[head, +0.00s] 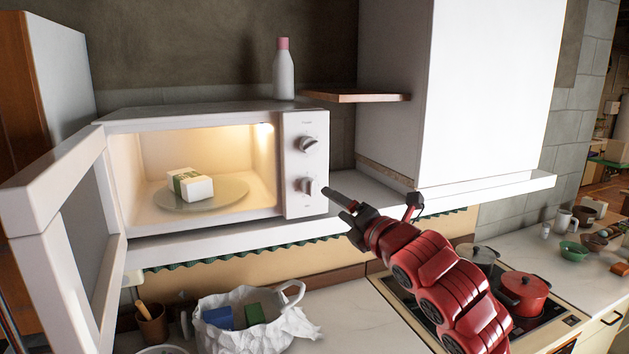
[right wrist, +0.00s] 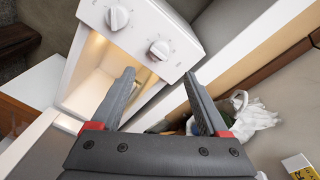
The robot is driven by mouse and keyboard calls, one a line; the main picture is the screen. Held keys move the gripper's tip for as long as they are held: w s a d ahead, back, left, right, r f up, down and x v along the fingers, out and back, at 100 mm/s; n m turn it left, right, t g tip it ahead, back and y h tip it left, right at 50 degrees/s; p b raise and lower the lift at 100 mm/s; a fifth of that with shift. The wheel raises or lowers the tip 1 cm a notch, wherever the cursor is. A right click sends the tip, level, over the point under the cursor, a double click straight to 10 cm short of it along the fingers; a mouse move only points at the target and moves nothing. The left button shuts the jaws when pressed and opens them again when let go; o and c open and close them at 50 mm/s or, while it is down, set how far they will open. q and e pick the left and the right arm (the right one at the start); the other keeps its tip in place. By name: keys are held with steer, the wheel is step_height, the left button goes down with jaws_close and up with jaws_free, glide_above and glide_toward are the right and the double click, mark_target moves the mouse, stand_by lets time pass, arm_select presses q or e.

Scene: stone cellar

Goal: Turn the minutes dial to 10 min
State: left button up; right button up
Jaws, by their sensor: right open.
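The white microwave (head: 215,108) stands on a shelf with its door (head: 62,165) swung open to the left. Its control panel has an upper dial (head: 308,144) and a lower dial (head: 308,187). The panel's labels are too small to read, so I cannot tell which dial sets minutes. The right wrist view also shows one dial (right wrist: 117,18) at the upper left and the other dial (right wrist: 160,49) just beyond the fingers. My right gripper (head: 375,202) is open and empty, to the right of the lower dial and apart from it. My left gripper is not in view.
A white and green box (head: 195,186) sits on the glass plate (head: 232,194) in the lit cavity. A pink-capped bottle (head: 284,75) stands on top. Below are a white bag (head: 290,330), a hob with a red pot (head: 525,291) and the worktop (head: 345,308).

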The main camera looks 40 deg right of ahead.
mark_target(313, 189)
steer(key=w+p, duration=0.1)
steer(key=w, duration=0.2)
steer(key=w+p, duration=0.2)
steer(key=w, duration=0.1)
steer(key=w+d+p, duration=0.1)
steer(key=w, duration=0.2)
steer(key=shift+w+r+p, duration=0.2)
steer(key=shift+w+p, duration=0.1)
steer(key=shift+p, duration=0.1)
steer(key=shift+w+d+f, duration=0.1)
steer(key=shift+w+f, duration=0.05)
steer(key=shift+w, duration=0.35)
